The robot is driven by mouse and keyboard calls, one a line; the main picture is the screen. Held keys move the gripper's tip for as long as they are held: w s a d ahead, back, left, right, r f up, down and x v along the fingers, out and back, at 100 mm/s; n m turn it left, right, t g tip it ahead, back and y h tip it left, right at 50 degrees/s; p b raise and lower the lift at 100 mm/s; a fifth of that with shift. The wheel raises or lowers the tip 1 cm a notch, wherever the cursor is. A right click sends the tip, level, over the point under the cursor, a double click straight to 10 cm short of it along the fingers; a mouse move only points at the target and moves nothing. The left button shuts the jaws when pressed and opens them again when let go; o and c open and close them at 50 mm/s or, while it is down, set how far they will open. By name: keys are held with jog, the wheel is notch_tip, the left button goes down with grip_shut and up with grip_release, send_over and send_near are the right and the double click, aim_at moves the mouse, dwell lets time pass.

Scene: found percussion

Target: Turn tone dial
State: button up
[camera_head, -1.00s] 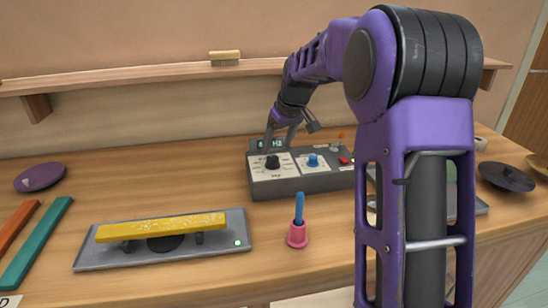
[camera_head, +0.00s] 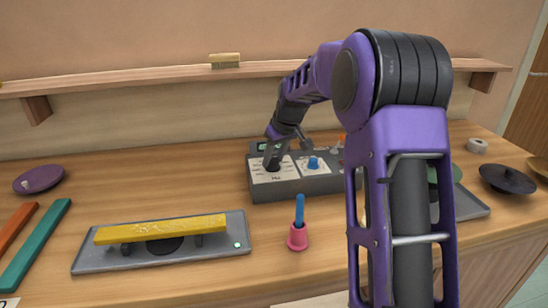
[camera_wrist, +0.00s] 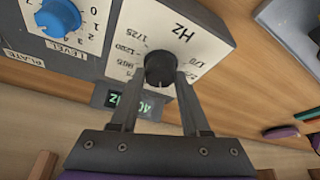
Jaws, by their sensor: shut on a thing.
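The tone dial (camera_wrist: 160,68) is a black knob on a white plate marked Hz with numbers around it. It sits on the left part of a grey control box (camera_head: 318,186). My gripper (camera_wrist: 155,82) is shut on the dial, one finger on each side, and it also shows over the box in the head view (camera_head: 272,165), where it mostly hides the dial. A small display (camera_wrist: 128,103) with green characters is partly covered by a finger in the wrist view. A blue level knob (camera_wrist: 58,17) sits beside the Hz plate.
A yellow bar on a grey plate (camera_head: 90,262) lies front left. A pink cup (camera_head: 298,236) with a blue stick stands before the box. A purple dish (camera_head: 38,180) is at left, a dark lid (camera_head: 507,180) at right. A shelf (camera_head: 150,76) runs along the wall behind.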

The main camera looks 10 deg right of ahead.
grip_shut()
jog(key=shift+a+r+m+t+h+p, duration=0.15)
jog(key=shift+m+t+h+p, duration=0.3)
jog(key=shift+m, duration=0.85)
jog(key=shift+m+g+h+p, duration=0.3)
jog(key=shift+m+h, duration=0.35)
jog(key=shift+m, duration=0.95)
jog(key=o, duration=0.9)
grip_release()
jog(key=shift+o, duration=0.2)
